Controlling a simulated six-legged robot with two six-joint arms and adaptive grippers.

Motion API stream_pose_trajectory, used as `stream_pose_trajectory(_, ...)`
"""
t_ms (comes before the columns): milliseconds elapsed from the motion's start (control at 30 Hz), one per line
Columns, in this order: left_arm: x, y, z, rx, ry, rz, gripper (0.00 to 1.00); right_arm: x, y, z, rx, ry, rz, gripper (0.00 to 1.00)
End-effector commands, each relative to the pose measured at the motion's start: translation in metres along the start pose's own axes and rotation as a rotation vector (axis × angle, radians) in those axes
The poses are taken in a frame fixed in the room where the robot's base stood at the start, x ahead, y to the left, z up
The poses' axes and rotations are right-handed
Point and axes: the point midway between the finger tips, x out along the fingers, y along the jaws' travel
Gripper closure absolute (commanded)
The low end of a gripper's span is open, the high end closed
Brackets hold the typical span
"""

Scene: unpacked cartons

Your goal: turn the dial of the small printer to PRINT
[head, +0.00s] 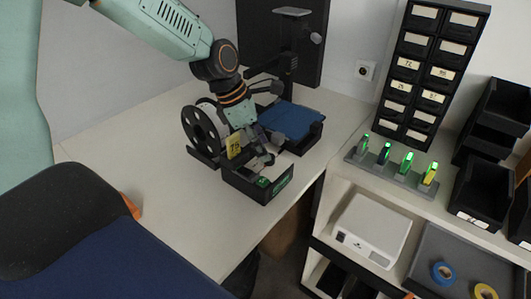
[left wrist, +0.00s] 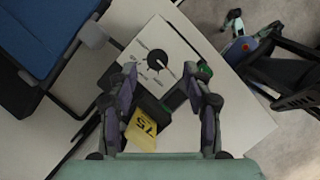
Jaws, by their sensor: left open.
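My left gripper (head: 264,153) is over the printer, pointing down and open. In the left wrist view its two fingers (left wrist: 160,78) stand on either side of the dial; I cannot tell whether they touch it. The fingers hide much of the top in the head view.
A black spool (head: 200,130) stands left of the printer, a blue-topped tray (head: 291,119) behind it. A dark panel (head: 280,40) rises behind. At right are a drawer cabinet (head: 428,70) and green-lit items on a rack (head: 390,178). The left table is clear.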

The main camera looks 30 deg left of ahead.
Motion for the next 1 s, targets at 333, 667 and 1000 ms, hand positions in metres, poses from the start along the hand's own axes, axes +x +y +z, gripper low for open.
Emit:
stream_pose_trajectory(333,0.032,0.002,0.0,0.003,0.002,0.001,0.5,0.014,0.0,0.0,0.0,0.001,0.0,0.6)
stream_pose_trajectory(667,0.031,0.006,0.0,0.0,0.0,0.002,0.58,0.014,0.0,0.0,-0.001,0.0,0.0,0.6)
stream_pose_trajectory(1000,0.031,0.006,0.0,0.001,0.0,0.002,0.86,0.014,0.0,-0.001,-0.001,0.001,0.0,0.6)
